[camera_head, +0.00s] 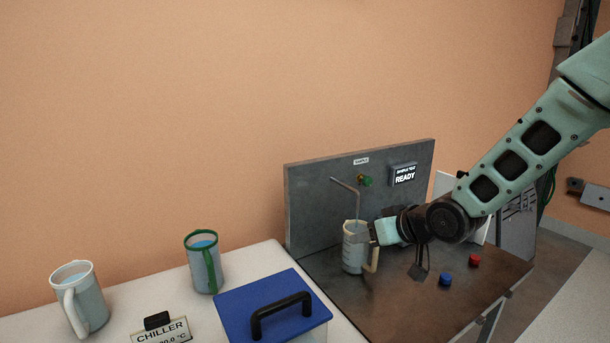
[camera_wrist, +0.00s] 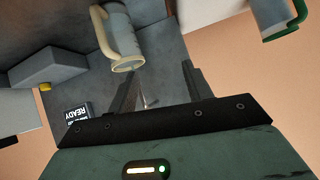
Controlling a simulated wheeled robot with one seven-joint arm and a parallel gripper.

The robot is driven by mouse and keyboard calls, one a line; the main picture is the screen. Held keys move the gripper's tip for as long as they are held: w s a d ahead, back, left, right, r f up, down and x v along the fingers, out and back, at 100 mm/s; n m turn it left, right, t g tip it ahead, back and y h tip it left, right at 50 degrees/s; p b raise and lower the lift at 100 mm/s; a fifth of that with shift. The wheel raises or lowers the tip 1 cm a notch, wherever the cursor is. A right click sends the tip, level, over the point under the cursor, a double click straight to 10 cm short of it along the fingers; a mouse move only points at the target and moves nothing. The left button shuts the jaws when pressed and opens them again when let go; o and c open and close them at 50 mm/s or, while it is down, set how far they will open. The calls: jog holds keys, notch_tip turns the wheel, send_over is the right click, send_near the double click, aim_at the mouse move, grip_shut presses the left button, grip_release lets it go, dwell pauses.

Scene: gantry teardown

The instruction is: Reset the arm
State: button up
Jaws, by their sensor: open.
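A grey measuring jug with a cream rim and handle (camera_head: 353,262) stands on the dark bench under a thin bent metal tube (camera_head: 346,184) in the head view. My gripper (camera_head: 366,236) is at the jug's upper right side in that picture. In the wrist view my gripper (camera_wrist: 160,76) is open, its two dark fingers apart with no object held between them. The cream-rimmed jug (camera_wrist: 120,38) shows beyond and left of the fingers there. Whether a finger touches the jug cannot be told.
A grey panel (camera_head: 310,205) with a READY display (camera_head: 404,176) stands behind. Blue (camera_head: 446,279) and red (camera_head: 474,260) buttons sit right. Left are a green-handled jug (camera_head: 205,265), a white-handled jug (camera_head: 88,300), a blue-lidded box (camera_head: 240,308) and a CHILLER sign (camera_head: 160,333).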

jog(key=s+r+n+g+h, duration=0.1)
jog(key=s+g+h, duration=0.4)
jog(key=s, duration=3)
jog(key=n+g, duration=0.1)
jog(key=g, duration=0.2)
jog(key=shift+a+r+n+g, duration=0.25)
jog(key=shift+a+n+g, duration=0.15)
dwell(3.8)
